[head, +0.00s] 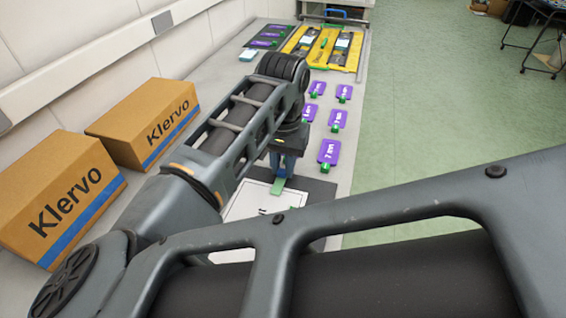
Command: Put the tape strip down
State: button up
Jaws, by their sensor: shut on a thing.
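My gripper (284,172), with bluish fingers, points down over the dark mat on the bench and is shut on a green tape strip (278,187). The strip hangs below the fingers at the top edge of a white sheet (245,205). I cannot tell whether the strip touches the sheet or mat. A small green mark shows lower on the sheet, partly hidden by my arm. The dark mat (322,192) lies under the sheet, and its near part is hidden by my arm.
Two cardboard Klervo boxes (145,125) stand at the left by the wall. Several purple cards with green tabs (329,152) lie right of my gripper. A yellow tray (345,57) and a dark tray (250,42) lie farther back. The bench's right edge borders open green floor (430,120).

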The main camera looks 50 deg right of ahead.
jog(key=shift+f, duration=0.15)
jog(key=o, duration=0.7)
jog(key=shift+r+p, duration=0.35)
jog(key=shift+r+b, duration=0.3)
jog(key=shift+r, duration=0.05)
notch_tip(320, 180, up, 11)
jog(key=b, duration=0.1)
jog(key=shift+b, duration=0.3)
